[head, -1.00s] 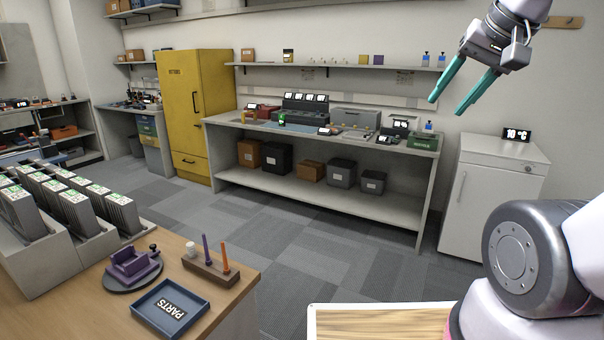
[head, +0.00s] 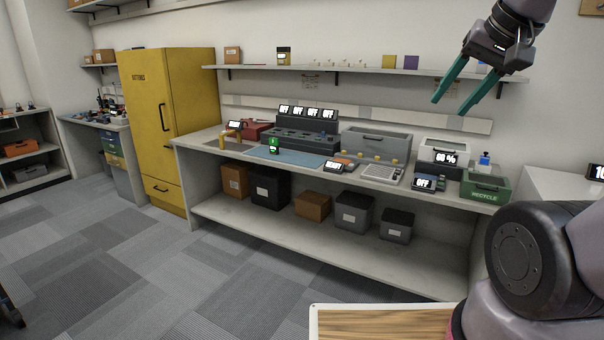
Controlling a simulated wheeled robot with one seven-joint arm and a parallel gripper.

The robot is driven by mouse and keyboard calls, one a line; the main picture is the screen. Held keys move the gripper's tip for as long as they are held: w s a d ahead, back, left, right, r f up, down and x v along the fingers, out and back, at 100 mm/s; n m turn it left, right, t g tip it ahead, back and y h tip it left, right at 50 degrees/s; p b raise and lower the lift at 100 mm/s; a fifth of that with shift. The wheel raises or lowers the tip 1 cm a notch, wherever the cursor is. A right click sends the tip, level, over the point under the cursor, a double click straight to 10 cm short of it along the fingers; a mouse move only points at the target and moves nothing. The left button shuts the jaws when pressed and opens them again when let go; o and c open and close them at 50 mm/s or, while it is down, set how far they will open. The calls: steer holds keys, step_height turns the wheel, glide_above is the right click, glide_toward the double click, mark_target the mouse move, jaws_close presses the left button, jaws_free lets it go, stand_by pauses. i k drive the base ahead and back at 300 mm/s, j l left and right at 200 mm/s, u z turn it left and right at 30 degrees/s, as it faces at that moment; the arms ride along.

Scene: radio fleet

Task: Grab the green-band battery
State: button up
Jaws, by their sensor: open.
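I cannot make out a green-band battery for certain. A small dark upright item with a green face (head: 274,144) stands at the left part of the blue mat (head: 295,158) on the workbench; it is too small to tell whether it is a battery. My gripper (head: 451,106) is open and empty, with teal fingers pointing down and left. It is raised in the air at the upper right, well apart from that item. A tall yellow cabinet (head: 190,110) with a label stands shut left of the bench.
The workbench (head: 205,141) carries a dark rack with several "OFF" displays (head: 308,113), a grey bin (head: 375,143), a white device reading 80 % (head: 445,157) and a green RECYCLE bin (head: 485,186). Boxes fill its lower shelf. Carpeted floor (head: 120,260) in front is clear.

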mark_target(274, 142)
steer(key=i+u, duration=0.1)
steer(key=i, duration=0.9)
steer(key=l, duration=0.1)
